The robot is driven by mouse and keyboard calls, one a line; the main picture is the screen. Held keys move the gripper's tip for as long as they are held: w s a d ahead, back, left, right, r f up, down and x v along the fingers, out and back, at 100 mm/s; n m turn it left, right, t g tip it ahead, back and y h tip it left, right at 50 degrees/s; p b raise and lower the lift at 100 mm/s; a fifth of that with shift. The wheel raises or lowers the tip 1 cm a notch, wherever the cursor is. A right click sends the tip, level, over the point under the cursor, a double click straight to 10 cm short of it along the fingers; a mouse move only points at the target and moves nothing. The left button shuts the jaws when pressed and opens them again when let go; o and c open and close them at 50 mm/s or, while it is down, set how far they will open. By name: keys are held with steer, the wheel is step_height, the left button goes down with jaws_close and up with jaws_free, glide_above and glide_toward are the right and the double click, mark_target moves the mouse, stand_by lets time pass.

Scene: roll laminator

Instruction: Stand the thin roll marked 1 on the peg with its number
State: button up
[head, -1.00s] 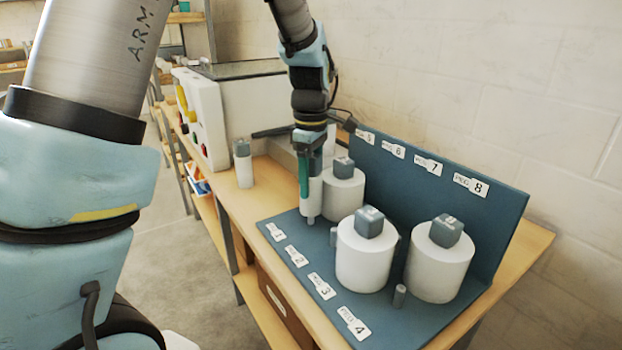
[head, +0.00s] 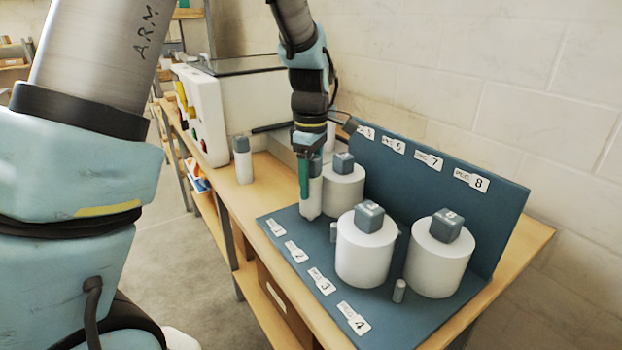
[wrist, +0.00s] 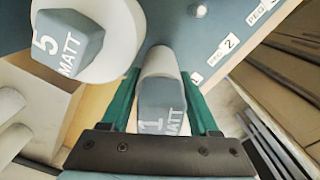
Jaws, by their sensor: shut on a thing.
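The thin white roll marked 1 (head: 311,203) stands upright between my gripper's fingers. Its grey top reads "1 MATT" in the wrist view (wrist: 160,108). My gripper (head: 309,182) is shut on it from above, with a green finger on each side (wrist: 162,105). The roll's lower end is at the blue board (head: 285,226), behind the peg 1 label (head: 275,228). No peg shows beneath the roll, and its exact contact with the board is hard to tell.
A wide roll marked 5 (wrist: 85,45) stands close beside the held roll. Two more wide rolls (head: 364,252) (head: 437,262) stand on the board. Bare pegs (head: 399,291) (head: 333,231) stick up. Another thin roll (head: 243,165) stands on the bench near the laminator (head: 225,110).

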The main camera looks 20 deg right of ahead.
mark_target(311, 157)
steer(key=shift+f+b, duration=0.3)
steer(key=shift+f, duration=0.6)
steer(key=o, duration=1.5)
step_height(311, 157, up, 8)
steer(key=p, duration=0.7)
steer(key=shift+r, duration=0.1)
